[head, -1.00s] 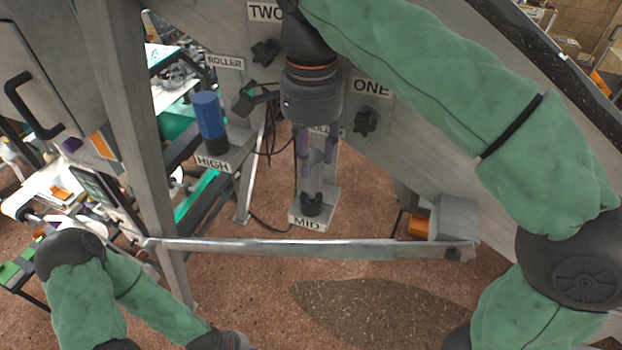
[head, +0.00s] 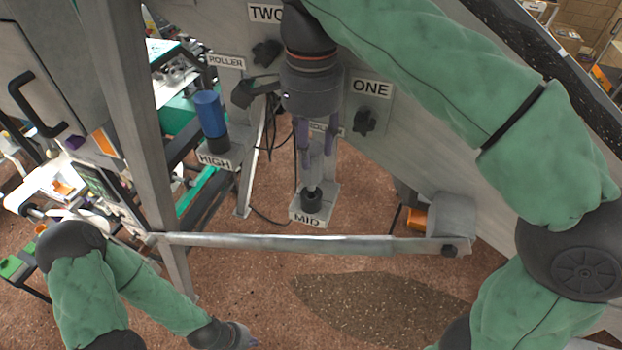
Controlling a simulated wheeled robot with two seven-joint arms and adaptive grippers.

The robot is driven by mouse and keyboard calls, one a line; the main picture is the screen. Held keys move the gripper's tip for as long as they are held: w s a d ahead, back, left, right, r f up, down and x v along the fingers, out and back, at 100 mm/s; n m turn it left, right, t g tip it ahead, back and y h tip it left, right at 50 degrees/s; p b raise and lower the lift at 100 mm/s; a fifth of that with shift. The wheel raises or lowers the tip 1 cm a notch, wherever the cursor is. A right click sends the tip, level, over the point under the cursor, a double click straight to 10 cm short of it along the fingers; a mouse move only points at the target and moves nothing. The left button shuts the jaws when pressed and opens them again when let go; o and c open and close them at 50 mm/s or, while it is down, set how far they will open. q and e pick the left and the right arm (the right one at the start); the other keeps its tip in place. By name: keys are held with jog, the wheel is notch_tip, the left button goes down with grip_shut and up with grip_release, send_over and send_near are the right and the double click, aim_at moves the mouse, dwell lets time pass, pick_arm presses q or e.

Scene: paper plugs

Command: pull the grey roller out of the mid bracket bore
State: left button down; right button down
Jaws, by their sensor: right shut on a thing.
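The mid bracket (head: 327,204), labelled MID, stands low in the middle of the head view, with a dark collar (head: 311,203) around its bore. My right gripper (head: 317,162) comes down from above, its purple fingers shut on the grey roller (head: 313,175). The roller is upright above the collar, and a pale, narrow length of it shows between the fingers and the collar. Whether its lower end is still inside the bore cannot be told. My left gripper (head: 244,337) is low in the view, largely hidden at the end of its arm, away from the bracket.
A blue roller (head: 210,115) stands in the HIGH bracket (head: 222,160) to the left. A metal bar (head: 330,245) crosses in front of the mid bracket. A panel with black knobs (head: 364,122) rises behind. A grey block (head: 450,217) sits to the right.

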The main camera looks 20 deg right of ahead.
jog(key=shift+r+p, duration=0.35)
jog(key=shift+r, duration=1.15)
